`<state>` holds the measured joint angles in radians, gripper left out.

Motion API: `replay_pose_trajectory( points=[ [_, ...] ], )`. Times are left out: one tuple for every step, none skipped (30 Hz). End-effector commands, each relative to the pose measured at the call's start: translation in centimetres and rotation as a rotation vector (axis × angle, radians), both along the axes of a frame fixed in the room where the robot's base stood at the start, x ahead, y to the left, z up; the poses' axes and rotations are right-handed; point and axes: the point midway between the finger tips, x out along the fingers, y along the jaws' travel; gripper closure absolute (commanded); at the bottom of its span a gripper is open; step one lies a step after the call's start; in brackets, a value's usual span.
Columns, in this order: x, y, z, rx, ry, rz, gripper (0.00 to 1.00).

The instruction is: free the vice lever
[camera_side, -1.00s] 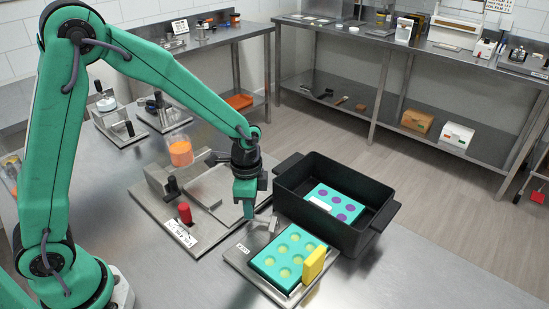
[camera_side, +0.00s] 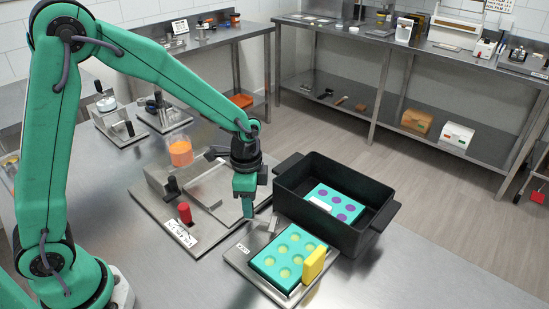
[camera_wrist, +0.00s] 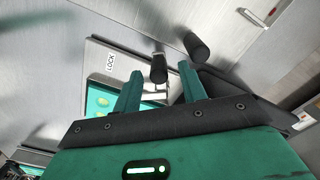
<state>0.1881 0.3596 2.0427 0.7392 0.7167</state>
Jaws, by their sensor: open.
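The vice is a grey plate (camera_side: 232,258) with a LOCK label, holding a teal mould (camera_side: 290,254) with several yellowish cavities. A yellow block (camera_side: 313,265) stands at its near right edge. In the wrist view a black-handled lever (camera_wrist: 158,68) on a silver bracket stands beside the label, and the mould (camera_wrist: 100,100) shows below. My gripper (camera_side: 247,212) hangs just behind the vice plate, left of the black bin. In the wrist view my gripper (camera_wrist: 160,82) is open, and the lever lies between its fingers in the picture. No contact shows, and the depth between them is unclear.
The black bin (camera_side: 312,217), right of the vice, holds a teal mould (camera_side: 338,206) with purple gummies. A plate (camera_side: 165,213) with red and black knobs and an orange-filled cup (camera_side: 181,152) lies to the left. Another dark cylinder (camera_wrist: 197,47) is near my right finger in the wrist view.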

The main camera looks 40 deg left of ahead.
Motion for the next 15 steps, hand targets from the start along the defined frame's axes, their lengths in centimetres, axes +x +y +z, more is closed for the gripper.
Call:
replay_pose_trajectory(
  points=[
    [0.1, 0.0, 0.7, -0.001, -0.004, 0.000, 0.58],
    [0.1, 0.0, 1.0, -0.001, -0.004, 0.000, 0.58],
    [0.0, 0.0, 1.5, -0.001, -0.004, 0.000, 0.58],
    [0.1, 0.0, 1.9, -0.001, -0.006, 0.000, 0.58],
    [0.1, 0.0, 2.3, -0.001, -0.004, 0.000, 0.58],
    [0.1, 0.0, 2.9, -0.001, -0.006, 0.000, 0.58],
    [0.1, 0.0, 3.3, -0.001, -0.006, 0.000, 0.58],
    [0.1, 0.0, 3.7, -0.001, -0.006, 0.000, 0.58],
    [0.1, 0.0, 4.2, -0.001, -0.006, 0.000, 0.58],
    [0.1, 0.0, 4.5, -0.001, -0.004, 0.000, 0.58],
    [0.1, 0.0, 4.9, -0.001, -0.004, 0.000, 0.58],
    [0.1, 0.0, 5.2, -0.001, -0.005, 0.000, 0.58],
    [0.1, 0.0, 5.5, -0.001, -0.004, 0.000, 0.58],
    [0.1, 0.0, 5.7, -0.001, -0.003, 0.000, 0.58],
    [0.1, 0.0, 5.9, -0.001, -0.003, 0.000, 0.58]
  ],
)
